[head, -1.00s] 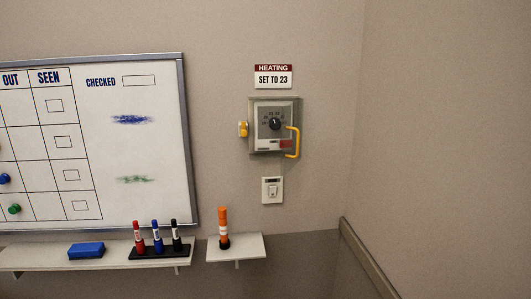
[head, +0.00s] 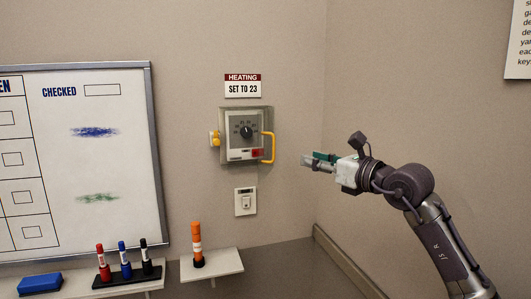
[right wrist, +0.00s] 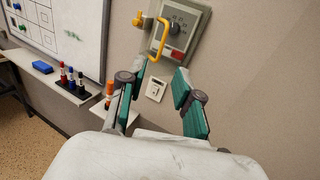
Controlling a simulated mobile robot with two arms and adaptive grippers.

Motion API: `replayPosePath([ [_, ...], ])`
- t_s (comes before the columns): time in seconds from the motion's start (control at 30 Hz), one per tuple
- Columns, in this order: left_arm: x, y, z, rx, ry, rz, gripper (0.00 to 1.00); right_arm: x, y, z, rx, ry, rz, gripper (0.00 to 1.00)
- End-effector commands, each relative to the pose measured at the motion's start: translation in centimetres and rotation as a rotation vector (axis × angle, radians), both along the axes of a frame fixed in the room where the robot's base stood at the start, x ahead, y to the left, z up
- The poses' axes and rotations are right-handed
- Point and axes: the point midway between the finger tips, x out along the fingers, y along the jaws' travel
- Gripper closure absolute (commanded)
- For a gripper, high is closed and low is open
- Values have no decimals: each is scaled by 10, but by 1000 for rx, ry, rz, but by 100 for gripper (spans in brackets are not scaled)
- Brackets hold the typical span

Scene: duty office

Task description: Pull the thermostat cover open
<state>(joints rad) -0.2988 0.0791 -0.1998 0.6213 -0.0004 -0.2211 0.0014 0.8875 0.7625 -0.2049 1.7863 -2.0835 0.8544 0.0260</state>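The thermostat (head: 243,134) is a grey box on the wall with a black dial, under a clear cover that looks closed. The cover's yellow handle (head: 268,148) is on its right side, and a yellow latch or hinge piece (head: 214,139) is on its left. My right gripper (head: 308,161) is to the right of the handle, apart from it. In the right wrist view my right gripper (right wrist: 163,82) has its fingers spread with nothing between them, and the handle (right wrist: 159,40) shows beyond the fingertips. My left gripper is not in view.
A "HEATING SET TO 23" sign (head: 243,86) is above the thermostat, and a light switch (head: 245,201) below. A small shelf (head: 212,265) holds an orange marker (head: 196,245). A whiteboard (head: 90,160) is on the left.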

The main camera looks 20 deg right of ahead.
Motion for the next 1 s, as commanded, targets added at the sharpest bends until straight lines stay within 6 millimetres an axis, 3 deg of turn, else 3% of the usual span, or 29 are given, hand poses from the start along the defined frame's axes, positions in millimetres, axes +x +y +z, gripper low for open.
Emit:
replayPosePath([
  [0.17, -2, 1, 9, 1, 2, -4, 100, 12, 5, 7, -11, -7, -8, 67],
  [0.7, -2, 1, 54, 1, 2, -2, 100, 107, 48, 7, -8, -6, -6, 67],
  [1.0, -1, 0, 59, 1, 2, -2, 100, 125, 56, 4, -11, -7, -7, 67],
])
